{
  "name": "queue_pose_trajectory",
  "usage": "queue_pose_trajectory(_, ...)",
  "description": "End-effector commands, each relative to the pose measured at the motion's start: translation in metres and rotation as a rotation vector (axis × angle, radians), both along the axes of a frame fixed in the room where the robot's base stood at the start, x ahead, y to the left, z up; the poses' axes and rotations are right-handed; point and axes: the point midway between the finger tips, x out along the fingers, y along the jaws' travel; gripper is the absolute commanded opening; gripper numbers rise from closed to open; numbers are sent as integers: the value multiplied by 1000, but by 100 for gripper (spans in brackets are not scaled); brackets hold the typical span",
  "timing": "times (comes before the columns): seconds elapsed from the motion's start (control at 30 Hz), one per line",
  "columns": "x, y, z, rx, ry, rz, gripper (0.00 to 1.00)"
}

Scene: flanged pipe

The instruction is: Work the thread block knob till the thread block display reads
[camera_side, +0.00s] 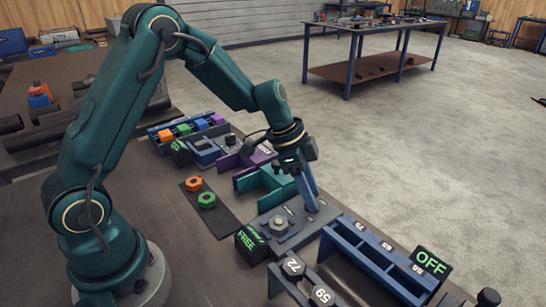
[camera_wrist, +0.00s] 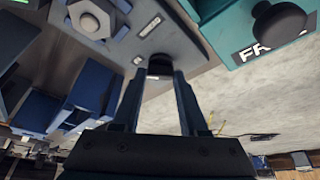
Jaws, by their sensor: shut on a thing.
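The thread block (camera_side: 300,222) is a grey plate with a hex nut on a stud (camera_side: 279,226) on its left part. Its nut also shows at the top left of the wrist view (camera_wrist: 90,18). The black display (camera_side: 252,244) beside the block reads FREE in green. My gripper (camera_side: 312,207) points down at the block's right part.
A teal fixture (camera_side: 272,184) stands just behind the block, and a blue rack (camera_side: 375,262) stands in front right. An OFF display (camera_side: 431,262) is beyond the rack. Numbered hex pieces (camera_side: 293,267) lie in front. Orange and green nuts (camera_side: 207,200) rest on a dark mat.

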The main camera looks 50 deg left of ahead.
Motion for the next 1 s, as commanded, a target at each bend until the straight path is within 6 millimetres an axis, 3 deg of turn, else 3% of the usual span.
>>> queue_pose_trajectory(0.47,-2,1,-2,3,9,-13,0)
queue_pose_trajectory(0.5,-2,1,-2,3,7,-12,58)
queue_pose_trajectory(0.53,-2,1,-2,3,7,-12,69)
queue_pose_trajectory(0.87,-1,1,0,2,3,-11,72)
queue_pose_trajectory(1.0,-3,5,12,1,-2,-10,72)
